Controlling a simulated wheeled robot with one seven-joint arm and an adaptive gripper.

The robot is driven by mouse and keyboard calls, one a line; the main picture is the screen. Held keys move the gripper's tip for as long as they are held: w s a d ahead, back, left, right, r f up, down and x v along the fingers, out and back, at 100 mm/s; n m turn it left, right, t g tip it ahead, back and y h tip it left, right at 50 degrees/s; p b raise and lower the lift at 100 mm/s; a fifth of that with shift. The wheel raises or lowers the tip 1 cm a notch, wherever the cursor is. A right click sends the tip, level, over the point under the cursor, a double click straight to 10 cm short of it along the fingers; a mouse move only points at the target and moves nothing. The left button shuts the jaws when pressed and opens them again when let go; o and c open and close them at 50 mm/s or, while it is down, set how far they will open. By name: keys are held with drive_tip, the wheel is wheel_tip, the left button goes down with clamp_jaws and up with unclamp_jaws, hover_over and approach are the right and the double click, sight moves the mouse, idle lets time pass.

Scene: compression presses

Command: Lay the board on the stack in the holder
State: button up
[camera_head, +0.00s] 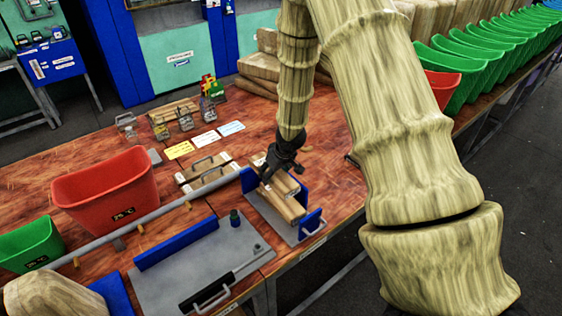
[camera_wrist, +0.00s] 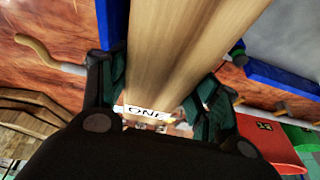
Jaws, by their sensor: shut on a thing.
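My gripper (camera_head: 277,168) is over the holder (camera_head: 296,236), a grey plate with blue upright walls on the workbench. It is shut on a pale wooden board (camera_wrist: 180,45), which runs between the dark fingers in the wrist view, with a white label reading "ONE" near its end. In the head view the stack of wooden boards (camera_head: 284,207) lies between the blue walls, under my gripper. The fingers partly hide the held board there, and I cannot tell whether it touches the stack.
A grey press plate (camera_head: 200,265) with a metal handle is left of the holder. A long grey bar (camera_head: 150,216) crosses the bench near a red bin (camera_head: 108,190) and a green bin (camera_head: 32,245). Two handled wooden blocks (camera_head: 205,178) lie behind, near coloured cards (camera_head: 205,140).

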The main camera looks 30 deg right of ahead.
sight(286, 174)
drive_tip(key=d, duration=0.2)
drive_tip(key=shift+s+d, duration=0.2)
drive_tip(key=shift+d, duration=0.15)
wheel_tip(286, 174, down, 7)
drive_tip(key=b, duration=0.8)
drive_tip(key=shift+a+f, duration=0.1)
drive_tip(key=shift+f, duration=0.2)
drive_tip(key=o, duration=1.2)
drive_tip(key=shift+o, duration=0.2)
drive_tip(key=shift+d+r, duration=0.1)
drive_tip(key=shift+d, duration=0.1)
drive_tip(key=shift+s+d+r, duration=0.1)
drive_tip(key=shift+s+r, duration=0.1)
drive_tip(key=shift+r, duration=0.2)
drive_tip(key=v, duration=0.5)
drive_tip(key=shift+a+r, duration=0.2)
drive_tip(key=shift+a, duration=0.15)
drive_tip(key=shift+v, duration=2.8)
